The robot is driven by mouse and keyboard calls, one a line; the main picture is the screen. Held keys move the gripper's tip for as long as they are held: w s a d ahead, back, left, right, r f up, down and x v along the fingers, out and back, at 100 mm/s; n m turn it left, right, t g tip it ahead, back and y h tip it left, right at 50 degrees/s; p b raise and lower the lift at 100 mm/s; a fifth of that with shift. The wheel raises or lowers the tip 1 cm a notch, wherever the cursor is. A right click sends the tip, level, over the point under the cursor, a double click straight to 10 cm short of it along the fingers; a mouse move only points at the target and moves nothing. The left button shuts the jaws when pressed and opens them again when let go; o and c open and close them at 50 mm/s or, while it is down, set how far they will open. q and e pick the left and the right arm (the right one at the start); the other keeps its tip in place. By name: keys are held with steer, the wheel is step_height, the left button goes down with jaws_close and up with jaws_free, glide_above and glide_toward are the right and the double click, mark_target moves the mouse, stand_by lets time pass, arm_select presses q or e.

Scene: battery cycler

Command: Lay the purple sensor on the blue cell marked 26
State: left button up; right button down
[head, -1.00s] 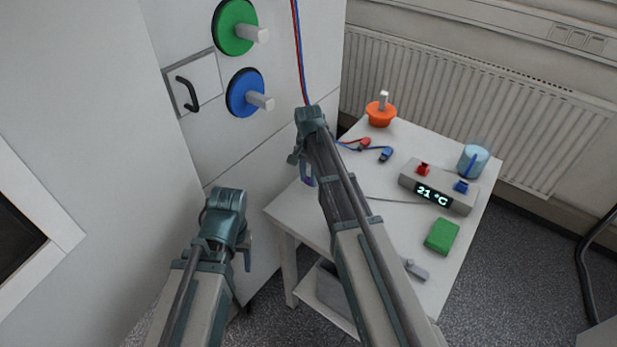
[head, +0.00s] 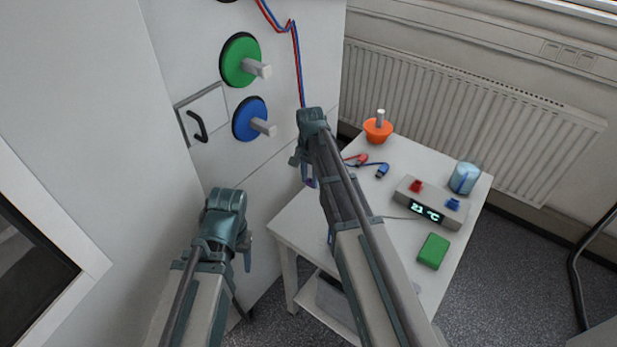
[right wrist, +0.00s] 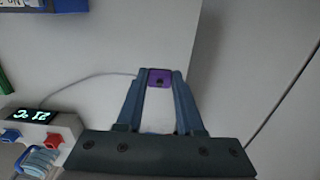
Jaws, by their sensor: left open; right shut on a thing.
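The purple sensor (right wrist: 160,78) is between the fingertips of my right gripper (right wrist: 161,88) in the right wrist view. A small purple bit of it (head: 309,182) shows below the right gripper (head: 304,176) in the head view, in front of the cabinet and beside the table's left edge. A grey cable runs from the display box towards the sensor. My left gripper (head: 245,253) is open and apart from everything, low in front of the cabinet. I cannot make out a blue cell marked 26 in either view.
Green (head: 238,60) and blue discs (head: 249,119) with pegs and a black handle (head: 196,127) stick out from the cabinet.

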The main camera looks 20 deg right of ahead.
steer(key=s+d+r+p, duration=0.2)
steer(key=s+r, duration=0.1)
steer(key=s, duration=0.7)
steer(key=s+d+r+p, duration=0.2)
steer(key=s+d+p, duration=0.1)
steer(key=s, duration=0.7)
steer(key=shift+d+r, duration=0.3)
steer(key=shift+r, duration=0.1)
steer(key=shift+f+b, duration=2.7)
steer(key=shift+f, duration=0.2)
steer(key=shift+f+b, duration=0.6)
steer(key=shift+c, duration=2.3)
jaws_free()
steer(key=shift+r, duration=0.1)
